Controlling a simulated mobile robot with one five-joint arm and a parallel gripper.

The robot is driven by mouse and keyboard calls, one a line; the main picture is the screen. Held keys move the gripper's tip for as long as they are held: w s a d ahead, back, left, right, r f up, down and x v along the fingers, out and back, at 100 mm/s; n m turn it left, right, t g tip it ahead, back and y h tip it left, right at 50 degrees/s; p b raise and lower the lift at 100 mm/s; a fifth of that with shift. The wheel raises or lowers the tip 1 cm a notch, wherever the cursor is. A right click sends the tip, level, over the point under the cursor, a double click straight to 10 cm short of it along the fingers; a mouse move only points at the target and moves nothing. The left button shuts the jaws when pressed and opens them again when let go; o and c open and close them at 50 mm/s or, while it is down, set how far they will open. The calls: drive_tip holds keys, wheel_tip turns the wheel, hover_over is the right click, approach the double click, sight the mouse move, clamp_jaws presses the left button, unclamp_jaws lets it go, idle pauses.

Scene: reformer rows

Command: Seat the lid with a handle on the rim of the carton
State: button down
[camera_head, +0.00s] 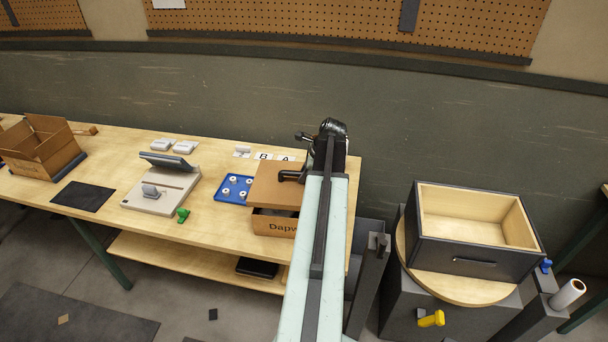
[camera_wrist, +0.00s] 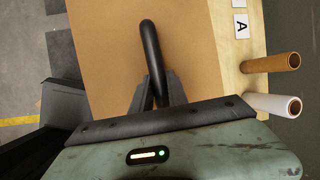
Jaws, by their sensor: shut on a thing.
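The lid (camera_head: 272,186) is a flat brown board with a black handle (camera_wrist: 150,42). My gripper (camera_wrist: 157,92) is shut on the handle, with a finger on either side of its bar. In the head view my gripper (camera_head: 303,177) is at the lid's right side, partly hidden by my arm. The carton (camera_head: 268,224), brown with dark printed letters, stands below the lid near the table's right end. A dark gap shows between the lid's front edge and the carton's front wall, so the lid looks raised or tilted there. The carton's right part and back rim are hidden.
A blue tray (camera_head: 226,188) with white round parts lies left of the carton. A grey device (camera_head: 160,190) with a tilted screen and a green object (camera_head: 183,214) are farther left. Another open carton (camera_head: 40,160) stands at far left. A dark-fronted drawer box (camera_head: 475,255) is at right.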

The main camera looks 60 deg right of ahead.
drive_tip(key=shift+f+b, duration=1.8)
drive_tip(key=shift+f, duration=0.4)
drive_tip(key=shift+f+b, duration=0.4)
drive_tip(key=shift+f+b, duration=1.05)
drive_tip(key=c, duration=1.2)
unclamp_jaws()
drive_tip(key=shift+r, duration=0.1)
drive_tip(key=p+v, duration=0.7)
drive_tip(key=v, duration=0.1)
drive_tip(key=shift+w, duration=0.1)
